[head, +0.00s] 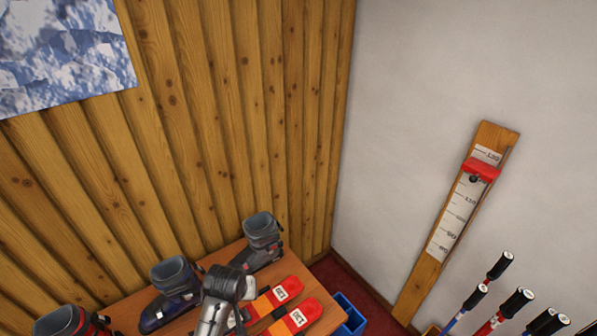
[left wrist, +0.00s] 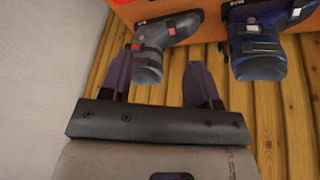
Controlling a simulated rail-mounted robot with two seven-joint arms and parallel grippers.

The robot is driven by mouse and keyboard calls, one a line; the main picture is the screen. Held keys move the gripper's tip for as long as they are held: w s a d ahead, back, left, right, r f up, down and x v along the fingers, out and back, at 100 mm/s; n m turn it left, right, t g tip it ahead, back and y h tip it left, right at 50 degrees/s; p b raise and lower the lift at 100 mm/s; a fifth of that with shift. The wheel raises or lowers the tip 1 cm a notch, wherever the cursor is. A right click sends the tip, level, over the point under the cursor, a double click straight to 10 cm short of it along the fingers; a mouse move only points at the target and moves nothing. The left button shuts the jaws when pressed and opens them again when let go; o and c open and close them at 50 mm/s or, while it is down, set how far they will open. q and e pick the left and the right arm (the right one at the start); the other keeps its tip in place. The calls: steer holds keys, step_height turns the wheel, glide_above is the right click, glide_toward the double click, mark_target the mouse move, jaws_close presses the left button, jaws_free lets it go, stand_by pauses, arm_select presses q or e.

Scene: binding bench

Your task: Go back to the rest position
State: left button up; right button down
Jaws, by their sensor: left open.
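My left gripper (left wrist: 160,66) is open in the left wrist view, its two dark fingers spread wide. A grey ski boot (left wrist: 147,68) shows beyond and between the fingers; nothing is visibly held. A dark blue boot (left wrist: 258,62) is right of the fingers. In the head view a grey and black part of my arm reaches over the bench (head: 128,308) at the bottom; its fingers cannot be made out there. The grey boot (head: 263,232) stands at the bench's far end and the blue boot (head: 168,284) nearer. My right gripper is in neither view.
Red and orange skis (head: 296,318) lie on the bench, partly behind my arm. A red boot (head: 72,322) is at the lower left. A blue crate (head: 349,318) is beside the bench. Several poles (head: 500,266) stand at the right, below a wall gauge (head: 460,215).

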arm_select(q)
step_height(320, 180, up, 9)
steer(key=s+a+m+t, duration=0.1)
steer(key=s+m+t, duration=0.1)
steer(key=t, duration=0.1)
steer(key=s+a+r+m+t+p, duration=0.1)
steer(key=s+a+r+t+p, duration=0.15)
steer(key=s, duration=0.85)
steer(key=s+a+f+g+p, duration=0.1)
steer(key=s+f+g, duration=0.2)
steer(key=s, duration=0.9)
steer(key=s+a+f+g+p, duration=0.2)
steer(key=s+f, duration=0.4)
steer(key=s, duration=0.6)
steer(key=shift+s+f+g, duration=0.25)
steer(key=shift+f+g, duration=0.05)
steer(key=shift+g, duration=0.35)
